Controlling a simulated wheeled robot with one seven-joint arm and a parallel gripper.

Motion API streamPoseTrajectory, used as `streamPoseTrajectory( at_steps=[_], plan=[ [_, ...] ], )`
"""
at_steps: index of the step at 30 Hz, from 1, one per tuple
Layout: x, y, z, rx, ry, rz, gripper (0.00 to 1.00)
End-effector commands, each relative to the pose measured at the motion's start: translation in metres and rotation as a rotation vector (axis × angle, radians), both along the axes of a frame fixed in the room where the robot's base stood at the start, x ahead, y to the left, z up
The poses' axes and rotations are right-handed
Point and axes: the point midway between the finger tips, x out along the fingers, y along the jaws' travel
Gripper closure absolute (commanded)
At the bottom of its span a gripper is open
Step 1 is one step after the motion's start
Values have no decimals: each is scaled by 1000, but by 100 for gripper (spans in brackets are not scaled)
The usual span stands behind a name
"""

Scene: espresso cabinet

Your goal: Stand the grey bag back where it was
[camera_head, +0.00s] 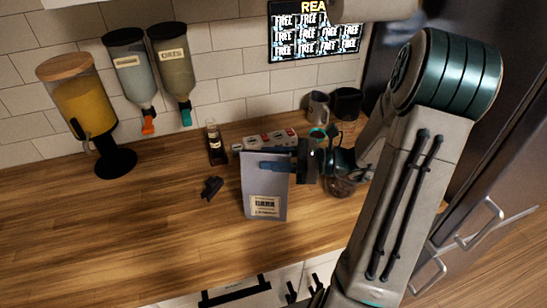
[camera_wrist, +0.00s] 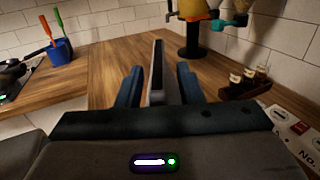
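The grey bag (camera_head: 264,198) stands upright on the wooden counter, with a barcode label low on its front. My gripper (camera_head: 275,166) is at the bag's upper part, reaching in from the right, with one blue finger across its front face. In the wrist view the bag (camera_wrist: 157,75) shows edge-on between the two fingers of my gripper (camera_wrist: 159,80). Wood shows between the bag and each finger, so the fingers look open around it. The bag's upper right edge is partly hidden by my gripper.
A small black object (camera_head: 211,187) lies left of the bag. A yellow dispenser (camera_head: 88,110) stands far left. The front left counter is clear.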

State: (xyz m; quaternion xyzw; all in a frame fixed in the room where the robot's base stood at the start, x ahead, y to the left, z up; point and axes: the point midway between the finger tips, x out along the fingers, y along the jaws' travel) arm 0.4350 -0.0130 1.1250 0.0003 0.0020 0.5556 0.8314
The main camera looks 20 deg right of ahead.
Motion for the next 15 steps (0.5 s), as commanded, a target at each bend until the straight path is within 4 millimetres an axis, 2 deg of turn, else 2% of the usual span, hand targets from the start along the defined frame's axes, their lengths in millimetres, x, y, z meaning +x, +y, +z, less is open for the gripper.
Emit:
streamPoseTrajectory(
  at_steps=[2, 5, 15],
  plan=[
    [0, 0, 6, 0, -1, 0, 66],
    [-4, -12, 1, -2, -1, -3, 66],
    [-32, -78, 1, -1, -1, -4, 66]
  ],
)
